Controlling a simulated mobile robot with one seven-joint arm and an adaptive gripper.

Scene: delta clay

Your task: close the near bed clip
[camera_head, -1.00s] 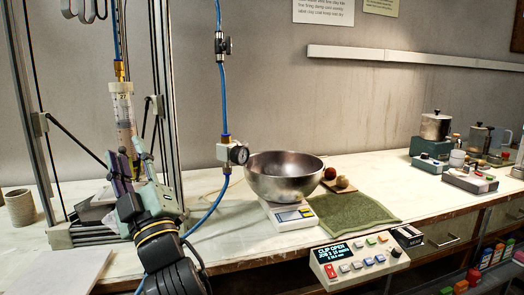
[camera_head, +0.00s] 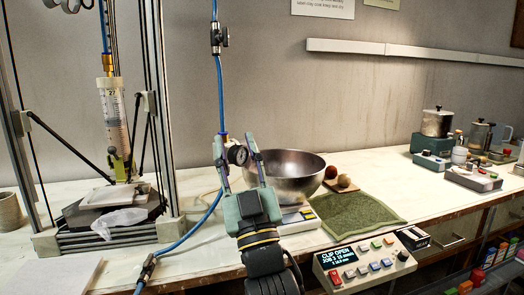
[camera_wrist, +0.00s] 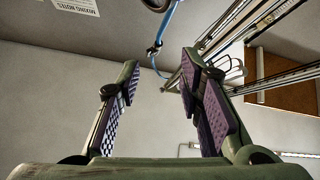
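The clay printer's bed (camera_head: 84,214) stands at the left, a dark block inside the upright frame. A pale plate (camera_head: 107,195) lies on it, below the syringe (camera_head: 113,118) and its nozzle. I cannot make out the near bed clip at this size. The control box screen (camera_head: 350,255) reads "CLIP OPEN". My gripper (camera_head: 236,150) points up, right of the printer and in front of the pressure gauge and the metal bowl. In the wrist view its fingers (camera_wrist: 160,92) are apart with nothing between them.
A crumpled whitish piece (camera_head: 120,222) lies at the bed's front. A blue hose (camera_head: 203,222) curves between printer and gripper, with a valve (camera_head: 147,270) near the table edge. The metal bowl (camera_head: 290,172) and green cloth (camera_head: 352,217) are to the right. Printer uprights (camera_head: 160,110) flank the bed.

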